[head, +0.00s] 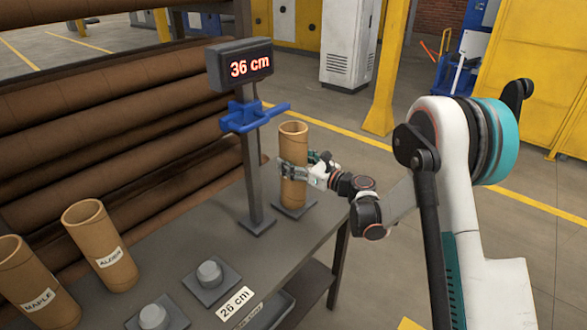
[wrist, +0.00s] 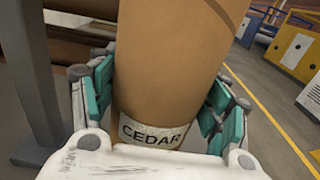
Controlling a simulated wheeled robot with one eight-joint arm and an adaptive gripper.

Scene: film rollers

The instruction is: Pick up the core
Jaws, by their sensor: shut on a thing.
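The core (head: 293,150) is a brown cardboard tube standing upright on a small grey plate (head: 306,208) near the right end of the bench, right beside the measuring post (head: 253,190). In the wrist view the core (wrist: 175,60) fills the middle and bears a label reading CEDAR (wrist: 152,134). My gripper (head: 295,172) comes from the right and is shut around the core's middle. In the wrist view, teal finger pads press on its left and right sides. Two more cores stand at the left, labelled ALDER (head: 98,235) and MAPLE (head: 35,285).
A display (head: 240,65) on the post reads 36 cm, with a blue slide arm (head: 252,115) below it. Two grey pegs (head: 209,273) on plates and a 26 cm card (head: 236,303) lie at the front. Large brown rollers (head: 110,110) line the back left.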

